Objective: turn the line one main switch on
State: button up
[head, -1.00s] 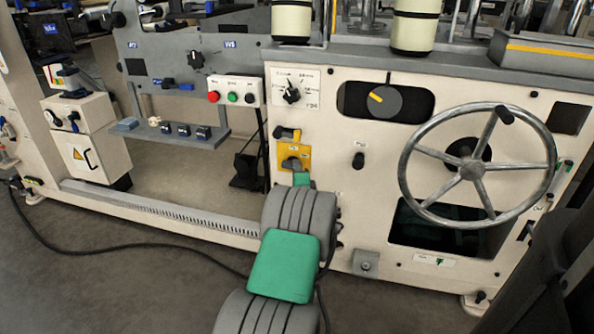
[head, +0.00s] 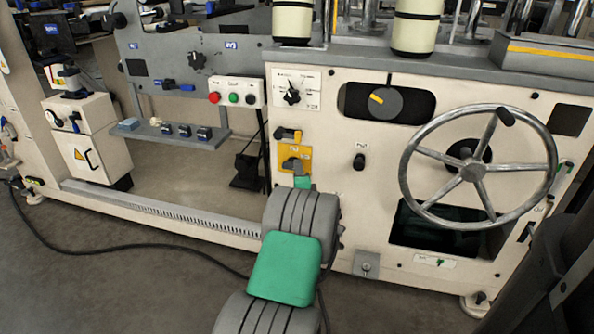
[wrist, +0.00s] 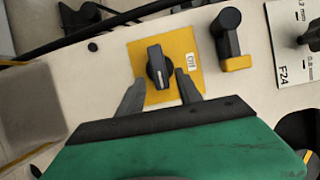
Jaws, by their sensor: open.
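A yellow plate with a dark rotary switch is on the cream machine front in the head view. In the wrist view, the yellow plate (wrist: 187,52) carries the dark switch knob (wrist: 157,62), its long handle nearly upright in the picture, with a pale mark at its lower end. A small label sits on the plate, too small to read surely. My gripper (wrist: 160,82) is open, its two grey fingers pointing at the plate, one on each side of the knob's lower part. I cannot tell whether they touch it. In the head view my arm partly hides the plate (head: 306,152).
A black lever on a yellow base (wrist: 237,62) is close to the right of the plate in the wrist view. A large handwheel (head: 478,170), a black knob (head: 359,161) and a button box (head: 236,92) are nearby. A black cable (head: 110,246) crosses the floor.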

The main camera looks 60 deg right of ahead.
jog(key=p+v, duration=0.1)
jog(key=v, duration=0.5)
jog(key=shift+a, duration=0.25)
jog(key=shift+s+r, duration=0.1)
jog(key=w+a+r+n+t+y+p, duration=0.1)
jog(key=w+a+r+n+y+p, duration=0.4)
jog(key=w+a+r+n+p, duration=0.45)
jog(key=w+a+r+n+t+y+p, duration=0.1)
jog(key=w+a+r+n+y+p, duration=0.5)
jog(key=w+a, duration=0.65)
jog(key=w+a+r+n+g+y+p, duration=0.1)
jog(key=w+a+r+p, duration=0.1)
jog(key=a+r+p, duration=0.3)
jog(key=w+a+r+n+y, duration=0.1)
jog(key=a+r+n, duration=0.1)
jog(key=a, duration=0.5)
jog(key=s+a+r+n+g+y+p, duration=0.25)
jog(key=a+r+n+p, duration=0.4)
jog(key=a, duration=0.65)
jog(key=s+a+r+n+g+p, duration=0.5)
jog(key=s+a+r+p, duration=0.5)
jog(key=s, duration=0.5)
jog(key=a, duration=0.2)
jog(key=shift+a, duration=0.3)
